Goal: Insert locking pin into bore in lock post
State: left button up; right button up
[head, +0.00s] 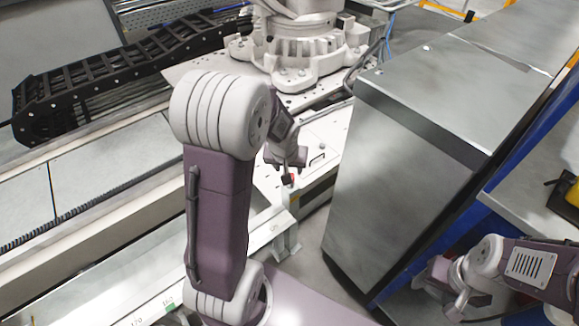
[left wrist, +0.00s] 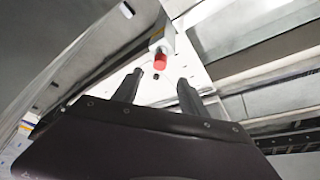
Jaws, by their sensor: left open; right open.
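A small red piece, apparently the locking pin's head (left wrist: 160,62), shows in the left wrist view just beyond my left fingertips. It sits against a pale block, perhaps the lock post (left wrist: 163,40). A small dark spot lies just below the red piece; I cannot tell if it is the bore. In the head view the red piece (head: 289,180) is small, just below my left gripper (head: 287,162). My left gripper (left wrist: 160,78) is open, with the red piece beyond the gap between its fingers, not gripped. My right gripper (head: 436,279) is open at lower right, partly hidden.
A large grey metal cabinet (head: 400,160) stands right of my left gripper. A white robot base (head: 300,50) is behind it. A track rail (head: 90,150) and black cable chain (head: 110,70) run at left. A grey worktop (head: 530,190) is at right.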

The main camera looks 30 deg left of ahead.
pick_arm(q)
jog(key=shift+s+d+r, duration=0.1)
jog(key=shift+s+r, duration=0.05)
jog(key=shift+r, duration=0.15)
dwell(0.4)
jog(key=s+d+m+g+h, duration=0.1)
jog(key=s+d+m+g, duration=0.1)
jog(key=s+d, duration=0.45)
jog(key=s+d+m+g+h, duration=0.1)
jog(key=s+d+m, duration=0.15)
jog(key=s, duration=0.65)
notch_tip(320, 180, up, 29)
jog(key=w+p, duration=0.1)
jog(key=p, duration=2.9)
jog(key=shift+d+f+n, duration=0.15)
jog(key=shift+d+n, duration=0.15)
jog(key=shift+n, duration=0.05)
